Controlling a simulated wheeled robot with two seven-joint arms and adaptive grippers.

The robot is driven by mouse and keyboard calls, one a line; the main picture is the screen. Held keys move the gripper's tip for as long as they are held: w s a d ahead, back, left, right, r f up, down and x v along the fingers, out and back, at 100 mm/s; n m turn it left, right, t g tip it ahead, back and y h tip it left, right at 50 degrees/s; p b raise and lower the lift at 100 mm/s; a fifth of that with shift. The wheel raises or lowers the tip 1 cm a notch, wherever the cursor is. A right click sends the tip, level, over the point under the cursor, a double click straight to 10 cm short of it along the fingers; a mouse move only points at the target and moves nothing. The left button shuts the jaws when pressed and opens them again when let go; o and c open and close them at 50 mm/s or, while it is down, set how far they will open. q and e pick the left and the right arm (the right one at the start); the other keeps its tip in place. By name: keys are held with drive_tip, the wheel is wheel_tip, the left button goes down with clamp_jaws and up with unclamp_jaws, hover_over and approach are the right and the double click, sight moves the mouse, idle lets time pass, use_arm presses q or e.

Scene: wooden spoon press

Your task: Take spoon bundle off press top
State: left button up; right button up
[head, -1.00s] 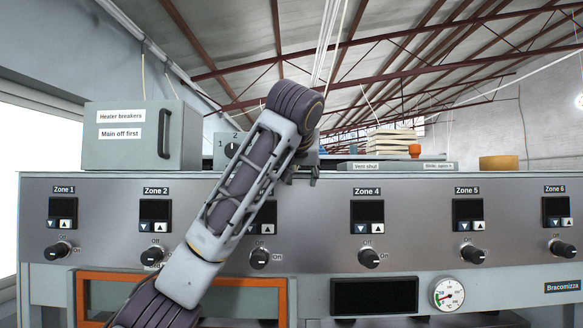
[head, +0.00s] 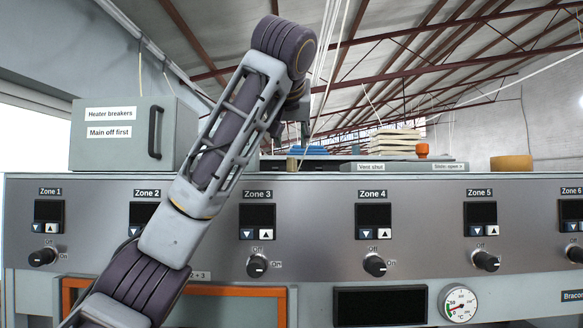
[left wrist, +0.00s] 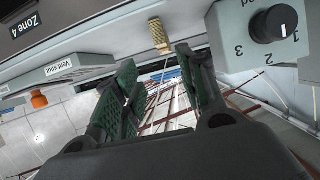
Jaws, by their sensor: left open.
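A small tan, wood-coloured bundle (head: 291,164), which looks like the spoon bundle, stands on the press top behind the panel edge. In the left wrist view the bundle (left wrist: 159,36) shows as a short ribbed piece beyond the fingertips, roughly in line with the gap between them. My left gripper (left wrist: 157,72) is open, with dark green pads and nothing between them. In the head view the left gripper (head: 294,130) is partly hidden behind my arm and hangs above the bundle, apart from it. My right gripper is out of view.
The grey heater breakers box (head: 125,135) stands left on the press top. The knobbed front panel (head: 320,235) runs below.

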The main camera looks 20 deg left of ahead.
sight(292, 163)
use_arm(q)
drive_tip(key=p+x, duration=0.2)
drive_tip(key=x, duration=0.5)
drive_tip(key=shift+w+a+f, duration=0.1)
drive_tip(key=shift+w+a, duration=0.05)
drive_tip(key=shift+w, duration=0.1)
drive_tip(key=shift+w+a+f, duration=0.1)
drive_tip(key=shift+w+f, duration=0.15)
drive_tip(key=shift+w, duration=0.2)
drive_tip(key=shift+w+a+f+p, duration=0.1)
drive_tip(key=shift+w+a+p, duration=0.15)
drive_tip(key=shift+w+p, duration=0.3)
drive_tip(key=shift+w+a+f+p, duration=0.1)
drive_tip(key=shift+w+a+p, duration=0.2)
drive_tip(key=shift+w, duration=0.35)
drive_tip(key=shift+p+x, duration=0.55)
drive_tip(key=shift+x, duration=0.8)
drive_tip(key=shift+f, duration=0.1)
clamp_jaws()
